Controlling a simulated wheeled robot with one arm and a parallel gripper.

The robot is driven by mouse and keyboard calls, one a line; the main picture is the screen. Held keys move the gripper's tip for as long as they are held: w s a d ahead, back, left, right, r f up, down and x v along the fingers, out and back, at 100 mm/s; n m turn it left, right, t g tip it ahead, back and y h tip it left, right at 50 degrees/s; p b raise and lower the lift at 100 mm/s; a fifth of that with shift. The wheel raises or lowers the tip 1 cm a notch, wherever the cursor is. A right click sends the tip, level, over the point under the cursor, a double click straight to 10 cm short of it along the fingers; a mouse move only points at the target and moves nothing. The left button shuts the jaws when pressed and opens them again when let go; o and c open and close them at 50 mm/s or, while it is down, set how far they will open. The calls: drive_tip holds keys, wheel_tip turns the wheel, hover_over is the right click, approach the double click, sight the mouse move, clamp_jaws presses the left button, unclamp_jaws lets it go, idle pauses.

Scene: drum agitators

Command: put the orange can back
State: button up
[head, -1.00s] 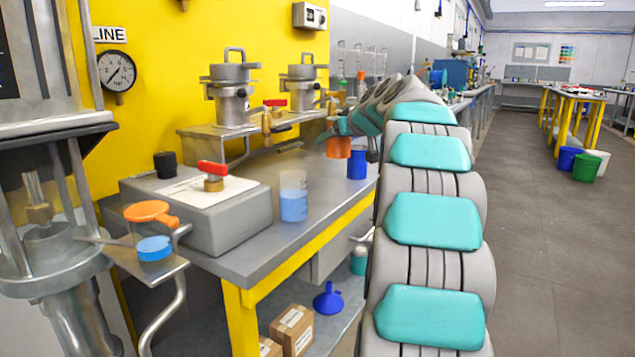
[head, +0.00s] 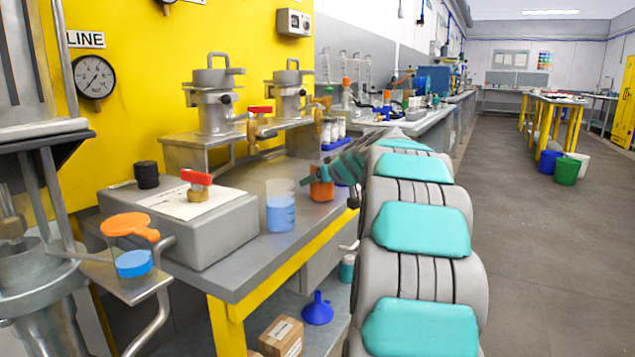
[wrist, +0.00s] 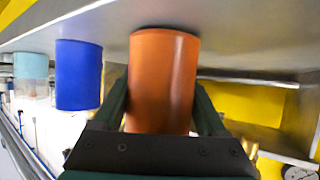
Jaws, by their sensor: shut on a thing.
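The orange can (head: 321,190) is in my gripper (wrist: 161,108), with one dark green finger on each side of it in the wrist view (wrist: 163,75). In the head view it is low over the bench (head: 258,262), right of the beaker of blue liquid. In the wrist view its far end is at or very near the grey bench surface; I cannot tell if it touches. In the head view the blue can is mostly hidden behind the orange can and my gripper.
The beaker (head: 281,207) stands close to the left of the orange can. A grey box with a red-handled valve (head: 196,180) is further left. A raised shelf with metal vessels (head: 215,100) stands behind. The floor aisle (head: 530,240) at right is clear.

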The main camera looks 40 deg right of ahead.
drive_tip(key=shift+f+b, duration=0.25)
drive_tip(key=shift+b, duration=0.05)
drive_tip(key=o, duration=1.5)
drive_tip(key=shift+r, duration=0.15)
drive_tip(key=shift+r+p, duration=0.2)
drive_tip(key=shift+p, duration=0.25)
drive_tip(key=b+v, duration=0.1)
drive_tip(key=v, duration=1.1)
drive_tip(key=shift+f, duration=0.1)
